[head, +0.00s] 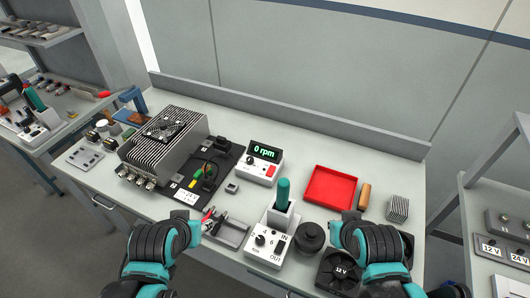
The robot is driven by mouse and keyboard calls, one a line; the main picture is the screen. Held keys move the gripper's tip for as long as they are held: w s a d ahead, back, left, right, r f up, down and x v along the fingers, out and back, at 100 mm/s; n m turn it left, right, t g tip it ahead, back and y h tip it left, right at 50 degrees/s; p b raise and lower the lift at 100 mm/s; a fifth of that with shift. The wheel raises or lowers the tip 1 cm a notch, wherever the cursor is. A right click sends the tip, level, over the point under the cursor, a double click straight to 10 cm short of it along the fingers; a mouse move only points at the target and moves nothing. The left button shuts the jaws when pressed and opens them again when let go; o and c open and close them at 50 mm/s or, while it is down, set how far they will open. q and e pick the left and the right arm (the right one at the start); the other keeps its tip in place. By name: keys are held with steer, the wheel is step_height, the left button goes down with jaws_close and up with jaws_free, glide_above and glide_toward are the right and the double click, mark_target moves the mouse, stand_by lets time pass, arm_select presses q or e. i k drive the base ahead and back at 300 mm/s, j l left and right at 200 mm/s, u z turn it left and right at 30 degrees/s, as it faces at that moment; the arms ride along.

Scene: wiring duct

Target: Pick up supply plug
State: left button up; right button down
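I cannot tell for sure which item is the supply plug. A small grey block (232,187) lies on the table right of the black mat. A small red and black piece (209,214) shows at the left end of the grey open tray (232,234). My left gripper (197,222) is right beside that piece; whether it touches or holds it is too small to tell. My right gripper (341,224) is over the front of the table, right of the round black knob-like part (310,236). Its fingertips are small and partly hidden by its own body.
A meter reading 0 rpm (261,164), an IN/OUT box (267,243) with a green-handled tool (283,193), a red tray (331,188) and black round-recessed holder (338,270) crowd the table. Clear surface lies behind the meter.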

mark_target(207, 181)
steer(key=i+j+z, duration=0.1)
steer(key=j+z, duration=0.35)
steer(key=j, duration=0.15)
steer(key=j+z, duration=0.45)
steer(key=j, duration=0.15)
